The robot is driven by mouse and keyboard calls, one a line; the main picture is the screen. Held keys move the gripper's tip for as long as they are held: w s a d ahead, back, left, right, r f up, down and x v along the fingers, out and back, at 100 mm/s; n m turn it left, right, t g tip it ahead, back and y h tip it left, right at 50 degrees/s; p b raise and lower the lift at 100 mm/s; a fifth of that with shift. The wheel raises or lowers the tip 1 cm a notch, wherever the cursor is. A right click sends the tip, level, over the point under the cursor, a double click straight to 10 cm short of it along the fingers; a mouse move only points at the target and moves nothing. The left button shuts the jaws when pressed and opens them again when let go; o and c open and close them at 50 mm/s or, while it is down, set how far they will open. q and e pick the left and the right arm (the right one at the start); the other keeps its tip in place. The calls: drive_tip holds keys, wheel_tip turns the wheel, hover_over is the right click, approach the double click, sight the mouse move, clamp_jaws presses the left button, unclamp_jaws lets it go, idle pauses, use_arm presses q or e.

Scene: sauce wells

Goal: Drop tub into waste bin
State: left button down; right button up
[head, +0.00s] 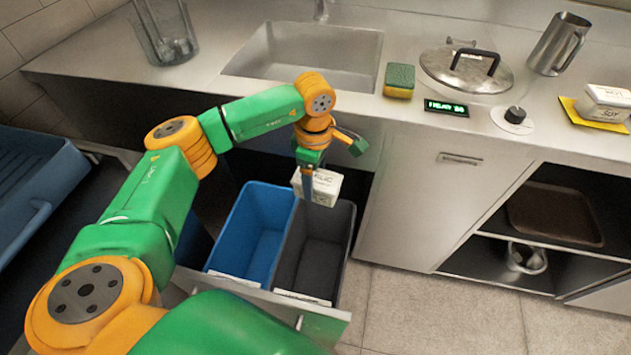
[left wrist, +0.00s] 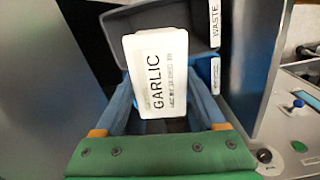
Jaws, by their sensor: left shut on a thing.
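My left gripper (head: 308,183) is shut on a white tub (head: 324,189). In the left wrist view the tub (left wrist: 158,80) reads GARLIC and sits between the two blue fingers. The waste bin (head: 310,262) is the dark grey one in the pulled-out drawer. In the left wrist view the bin (left wrist: 190,20) carries a WASTE label. The tub is above the back part of this bin, near its rim; its exact height is hard to tell. My right gripper is not in view.
A blue bin (head: 248,232) stands directly left of the grey one in the same drawer. The counter above holds a sink (head: 305,55), a sponge (head: 399,80), a pot lid (head: 466,70), a steel jug (head: 559,44) and another white tub (head: 606,100) on a yellow mat.

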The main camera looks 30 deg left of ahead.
use_arm(q)
drive_tip(key=shift+w+a+f+n, duration=0.1)
drive_tip(key=shift+a+f+n, duration=0.5)
drive_tip(key=shift+f+n, duration=0.25)
drive_tip(key=shift+a+f+b, duration=0.1)
drive_tip(key=shift+f+b, duration=0.25)
drive_tip(key=shift+b, duration=0.05)
wheel_tip(320, 180, down, 5)
drive_tip(key=b, duration=0.4)
drive_tip(key=shift+f, duration=0.1)
unclamp_jaws()
wheel_tip(320, 180, up, 7)
drive_tip(key=shift+r, duration=0.15)
